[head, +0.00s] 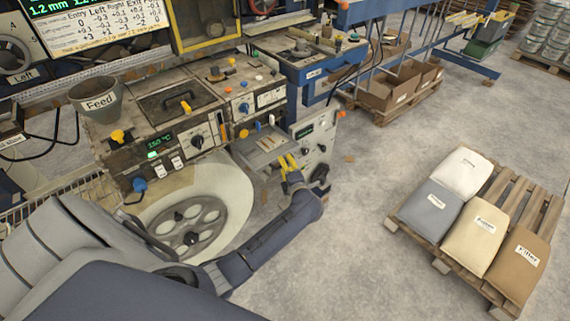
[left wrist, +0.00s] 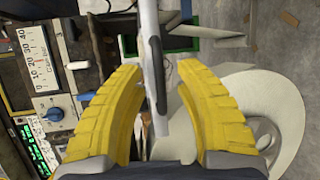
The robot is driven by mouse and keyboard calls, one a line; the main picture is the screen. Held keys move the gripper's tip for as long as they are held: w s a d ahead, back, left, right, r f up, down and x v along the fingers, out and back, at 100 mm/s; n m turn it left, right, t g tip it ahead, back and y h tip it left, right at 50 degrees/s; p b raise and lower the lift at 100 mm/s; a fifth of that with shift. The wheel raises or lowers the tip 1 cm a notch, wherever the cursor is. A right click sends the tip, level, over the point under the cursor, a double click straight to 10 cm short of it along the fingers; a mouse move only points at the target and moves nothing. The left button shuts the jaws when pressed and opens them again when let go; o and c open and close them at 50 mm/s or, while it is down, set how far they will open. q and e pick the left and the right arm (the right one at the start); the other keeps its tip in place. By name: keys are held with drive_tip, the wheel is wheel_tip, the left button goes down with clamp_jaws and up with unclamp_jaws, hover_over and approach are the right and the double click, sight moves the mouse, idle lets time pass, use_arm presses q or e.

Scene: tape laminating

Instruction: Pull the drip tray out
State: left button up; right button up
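My left gripper (head: 287,161) has yellow fingers and is at the front of the machine, beside the light grey panel with a dial and dark knob. In the left wrist view my left gripper (left wrist: 158,66) is open, its fingers on either side of a pale, narrow front with a dark bar handle (left wrist: 156,75). This looks like the drip tray's front, but I cannot be sure. Gaps show between it and both fingertips. In the head view the gripper hides this spot. My right gripper is not in view.
A large pale roll with a spoked hub (head: 185,228) is left of my forearm. The worn machine with the feed cup (head: 98,103) stands behind it. A pallet with several bags (head: 470,215) is at the right. The floor between (head: 345,225) is clear.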

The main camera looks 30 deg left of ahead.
use_arm(q)
drive_tip(key=shift+w+a+f, duration=0.15)
drive_tip(key=shift+w+a, duration=0.2)
drive_tip(key=shift+a, duration=0.05)
clamp_jaws()
idle(0.6)
